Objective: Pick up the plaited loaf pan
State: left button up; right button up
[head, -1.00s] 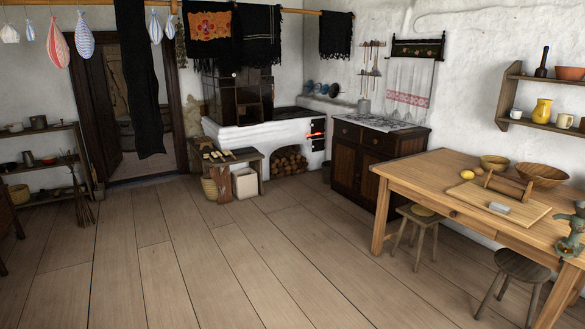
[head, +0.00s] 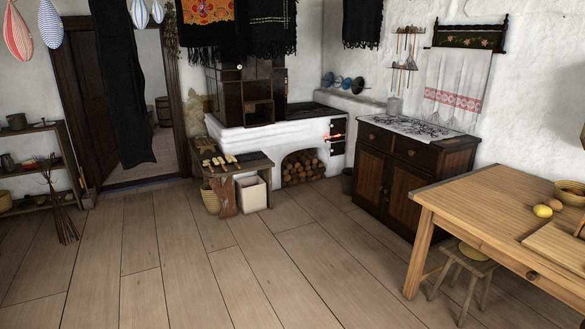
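I cannot make out a plaited loaf pan in the head view. Several small light and dark pieces (head: 222,161) lie on a low wooden bench (head: 258,164) in front of the white stove (head: 235,140), but they are too small to identify. The stove has a dark top (head: 310,112) and a dark tiled upper part (head: 232,92). Neither of my grippers is in view.
A dark cabinet (head: 380,188) stands right of the stove. A wooden table (head: 470,212) with a stool (head: 463,267) fills the lower right. Shelves (head: 40,165) and a broom (head: 62,215) stand at the left. The plank floor (head: 200,270) ahead is clear.

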aim_at(230, 160)
jog(key=i, duration=2.2)
jog(key=i+l, duration=0.15)
jog(key=i, duration=2.05)
jog(key=j+u, duration=0.05)
jog(key=j, duration=0.1)
